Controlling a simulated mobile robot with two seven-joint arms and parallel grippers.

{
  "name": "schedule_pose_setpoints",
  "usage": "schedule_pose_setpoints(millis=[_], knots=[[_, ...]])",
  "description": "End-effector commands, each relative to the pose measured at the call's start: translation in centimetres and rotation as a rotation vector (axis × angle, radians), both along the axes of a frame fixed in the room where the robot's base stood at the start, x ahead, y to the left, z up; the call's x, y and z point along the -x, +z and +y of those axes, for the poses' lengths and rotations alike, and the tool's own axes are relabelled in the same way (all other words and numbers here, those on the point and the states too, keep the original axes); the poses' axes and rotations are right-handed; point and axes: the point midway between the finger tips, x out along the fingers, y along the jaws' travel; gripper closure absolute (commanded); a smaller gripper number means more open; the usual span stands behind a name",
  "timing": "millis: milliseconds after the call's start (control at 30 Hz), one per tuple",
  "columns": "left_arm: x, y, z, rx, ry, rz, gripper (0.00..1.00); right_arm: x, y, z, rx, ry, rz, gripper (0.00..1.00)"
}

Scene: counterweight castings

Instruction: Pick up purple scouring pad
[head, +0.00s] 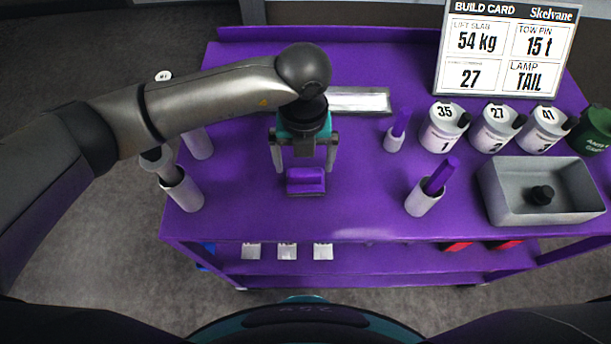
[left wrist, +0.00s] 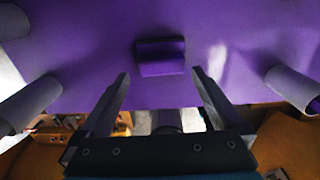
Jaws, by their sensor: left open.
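The purple scouring pad (head: 306,181) lies on the purple cart top, near its front edge at left of centre. It is a small block with a raised purple grip and a dark lower edge. In the left wrist view the pad (left wrist: 161,57) sits ahead of the fingertips, between their lines. My left gripper (head: 305,168) is open and empty, pointing down over the pad, with a finger to each side of it. In the left wrist view the open fingers (left wrist: 160,75) do not touch it. My right gripper is not in view.
A metal tray (head: 359,100) lies behind the gripper. Grey cylinders (head: 184,192) stand at left, and cups with purple sticks (head: 424,199) at right. White numbered canisters (head: 443,128), a grey bin (head: 500,205) and a build card (head: 507,50) fill the right side. The cart top (head: 350,215) near the pad is clear.

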Motion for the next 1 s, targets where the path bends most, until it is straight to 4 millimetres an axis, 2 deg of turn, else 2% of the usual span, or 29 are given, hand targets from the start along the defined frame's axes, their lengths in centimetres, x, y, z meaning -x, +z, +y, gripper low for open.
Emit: schedule_pose_setpoints(millis=[200, 300, 600, 1000], knots=[[-0.2, -3.3, -0.3, -0.002, 0.001, 0.004, 0.00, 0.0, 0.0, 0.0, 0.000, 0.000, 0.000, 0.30], [-0.2, -4.4, -0.3, -0.001, 0.001, 0.003, 0.00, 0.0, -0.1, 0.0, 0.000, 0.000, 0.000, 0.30], [-0.2, -4.7, -0.3, 0.001, -0.001, 0.001, 0.01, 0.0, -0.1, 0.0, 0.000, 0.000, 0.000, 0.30], [-0.2, -4.7, -0.3, 0.001, 0.000, 0.001, 0.46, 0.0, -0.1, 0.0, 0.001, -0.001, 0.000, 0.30]])
